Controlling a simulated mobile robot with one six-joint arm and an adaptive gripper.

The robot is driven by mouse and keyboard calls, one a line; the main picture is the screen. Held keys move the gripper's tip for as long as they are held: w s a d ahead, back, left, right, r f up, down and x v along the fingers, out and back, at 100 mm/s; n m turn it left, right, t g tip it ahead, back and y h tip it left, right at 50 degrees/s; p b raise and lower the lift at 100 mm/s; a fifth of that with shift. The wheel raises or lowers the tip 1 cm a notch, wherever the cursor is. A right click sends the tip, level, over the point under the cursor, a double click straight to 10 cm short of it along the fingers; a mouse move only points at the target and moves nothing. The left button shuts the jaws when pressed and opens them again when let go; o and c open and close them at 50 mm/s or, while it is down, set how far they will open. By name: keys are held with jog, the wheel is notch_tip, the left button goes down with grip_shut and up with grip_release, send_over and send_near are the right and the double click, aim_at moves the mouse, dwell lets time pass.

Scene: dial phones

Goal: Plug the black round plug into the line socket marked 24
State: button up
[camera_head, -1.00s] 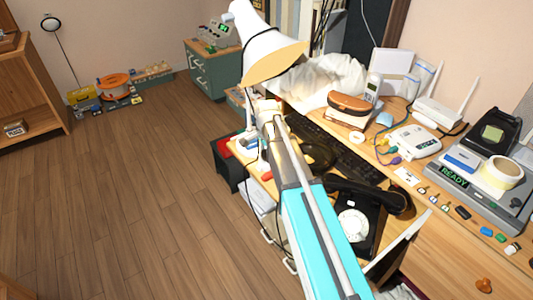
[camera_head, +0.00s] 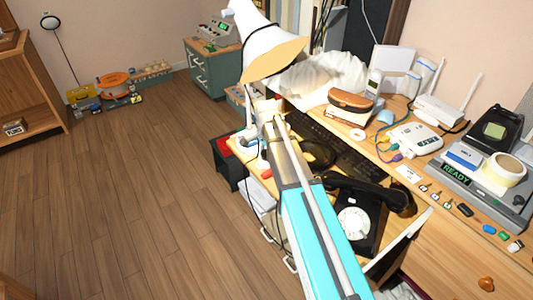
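My arm reaches up from the bottom middle over the desk's left side. Its far end, with my gripper (camera_head: 266,108), is small beside the white lamp shade (camera_head: 268,52), and its fingers cannot be made out. A black dial phone (camera_head: 356,216) with its handset on top stands right of my arm. Another black phone (camera_head: 317,154) sits farther back, partly behind my arm. A white box (camera_head: 413,138) has coloured cables and plugs (camera_head: 390,154) at its left. I cannot pick out the black round plug or a socket marked 24.
A dark keyboard (camera_head: 352,160), a brown case (camera_head: 350,105) and a white router (camera_head: 437,112) crowd the desk. A grey device reading READY (camera_head: 456,173) stands at the right, with small items in front. The wooden floor (camera_head: 120,200) at left is open.

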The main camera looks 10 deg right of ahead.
jog(key=o, duration=1)
jog(key=shift+o, duration=0.2)
jog(key=shift+r, duration=0.15)
